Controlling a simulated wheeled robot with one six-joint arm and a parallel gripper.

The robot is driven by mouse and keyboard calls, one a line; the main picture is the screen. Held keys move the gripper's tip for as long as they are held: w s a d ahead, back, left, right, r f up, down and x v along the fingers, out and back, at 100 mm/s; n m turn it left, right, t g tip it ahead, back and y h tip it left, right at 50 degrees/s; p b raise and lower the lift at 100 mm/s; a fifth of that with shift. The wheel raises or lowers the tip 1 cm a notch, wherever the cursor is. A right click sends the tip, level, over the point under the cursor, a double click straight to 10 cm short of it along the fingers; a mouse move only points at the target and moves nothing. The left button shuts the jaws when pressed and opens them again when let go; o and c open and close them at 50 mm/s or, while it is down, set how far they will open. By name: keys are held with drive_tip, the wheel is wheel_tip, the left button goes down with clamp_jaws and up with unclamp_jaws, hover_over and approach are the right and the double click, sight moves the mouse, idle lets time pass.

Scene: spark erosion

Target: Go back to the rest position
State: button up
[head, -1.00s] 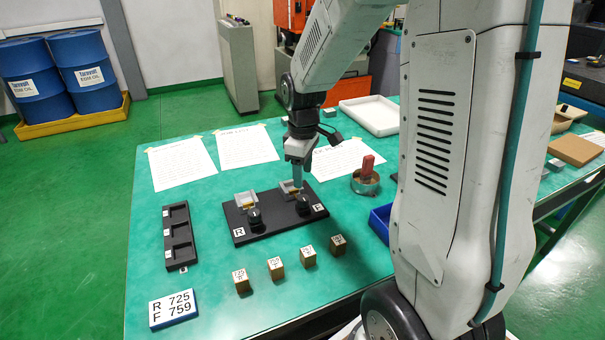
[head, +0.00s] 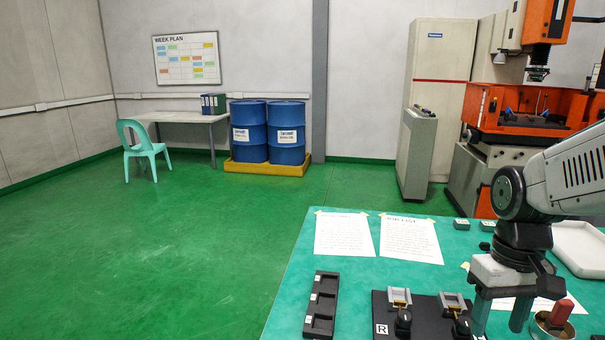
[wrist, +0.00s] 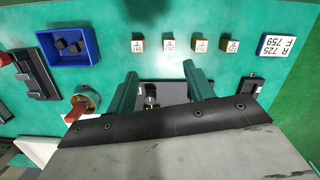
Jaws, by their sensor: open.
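My gripper (head: 500,314) is open, with its two teal fingers pointing down and a gap between them. In the head view it hangs over the table, overlapping the right end of the black fixture (head: 425,308) marked R. In the wrist view the open fingers (wrist: 160,74) hold nothing, and part of the fixture (wrist: 172,90) shows below, between them. The fixture carries two small grey vises with black knobs. Its lower edge is cut off in the head view. In the wrist view, several small tan blocks (wrist: 199,44) stand in a row beyond the fingertips.
A black pocketed tray (head: 321,303) lies left of the fixture. A red object in a round tin (head: 540,324) stands right of my gripper. A blue bin (wrist: 52,60) and number sign (wrist: 275,46) show in the wrist view. Green floor (head: 200,240) is open left of the table.

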drive_tip(key=s+a+r+t, duration=0.3)
drive_tip(key=s+r, duration=0.3)
drive_tip(key=s, duration=0.4)
drive_tip(key=shift+a+r, duration=0.2)
drive_tip(key=shift+a, duration=0.65)
